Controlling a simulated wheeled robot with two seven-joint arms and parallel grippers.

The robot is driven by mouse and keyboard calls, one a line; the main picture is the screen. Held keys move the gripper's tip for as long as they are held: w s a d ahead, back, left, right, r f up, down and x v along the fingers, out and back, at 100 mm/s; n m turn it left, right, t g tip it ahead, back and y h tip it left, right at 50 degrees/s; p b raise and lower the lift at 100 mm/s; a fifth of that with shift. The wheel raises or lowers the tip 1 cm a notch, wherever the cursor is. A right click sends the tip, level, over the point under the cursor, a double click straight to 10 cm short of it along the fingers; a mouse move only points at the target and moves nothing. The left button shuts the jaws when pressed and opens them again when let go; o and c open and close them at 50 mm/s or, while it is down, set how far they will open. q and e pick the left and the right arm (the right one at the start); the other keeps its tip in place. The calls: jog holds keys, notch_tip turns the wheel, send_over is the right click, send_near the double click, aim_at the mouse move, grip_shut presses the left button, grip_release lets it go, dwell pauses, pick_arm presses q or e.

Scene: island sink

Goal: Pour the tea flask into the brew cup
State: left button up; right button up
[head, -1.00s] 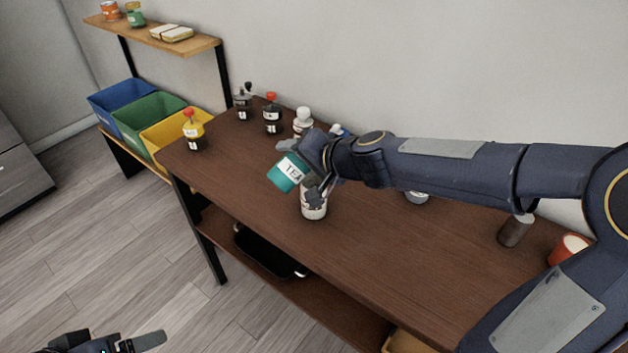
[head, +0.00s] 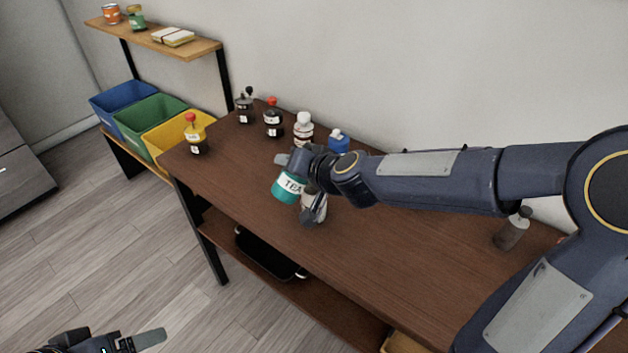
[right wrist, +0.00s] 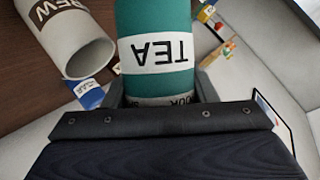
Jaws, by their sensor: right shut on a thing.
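The teal tea flask (head: 284,195), with a white TEA label, is held in my right gripper (head: 303,189) above the table. The gripper is shut on it, and the flask also fills the middle of the right wrist view (right wrist: 155,20). The white brew cup (head: 309,201) stands on the table just right of the flask, partly hidden by the gripper. In the right wrist view the cup (right wrist: 62,30) shows its open mouth and BREW lettering beside the flask. No liquid stream is visible. My left gripper (head: 138,340) is low at the left, away from the table; its jaw gap is unclear.
Several bottles stand along the table's back, including a red-capped dark one (head: 272,120), a white-capped one (head: 304,128) and a blue one (head: 339,143). A grey-brown container (head: 513,229) is at right. The front middle is clear.

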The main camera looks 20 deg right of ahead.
aim_at(282, 179)
jog(key=shift+a+p, duration=0.1)
jog(key=shift+p, duration=0.25)
jog(key=shift+s+a+f+n+h+p, duration=0.1)
jog(key=shift+s+a+n+h+p, duration=0.2)
jog(key=shift+a+n+h+p, duration=0.55)
jog(key=shift+s+a+f+t+p, duration=0.15)
jog(key=shift+a+f+t+p, duration=0.2)
jog(key=shift+p, duration=0.35)
jog(key=shift+a+f+n+h, duration=0.1)
jog(key=shift+n+h, duration=0.25)
jog(key=shift+s+a+f, duration=0.15)
jog(key=shift+a+f, duration=0.1)
jog(key=shift+f, duration=0.1)
jog(key=f, duration=0.1)
jog(key=a+f+n+t+h+b, duration=0.1)
jog(key=shift+s+a+f, duration=0.15)
jog(key=shift+s+f, duration=0.05)
jog(key=shift+f, duration=0.1)
jog(key=shift+s+a+f+n+t+h+b, duration=0.1)
jog(key=shift+a+f+n+t+h+b, duration=0.2)
jog(key=shift+f, duration=0.25)
jog(key=shift+s+a+f+n+t+h+b, duration=0.1)
jog(key=shift+f+n+h+b, duration=0.15)
jog(key=shift+f+n, duration=0.2)
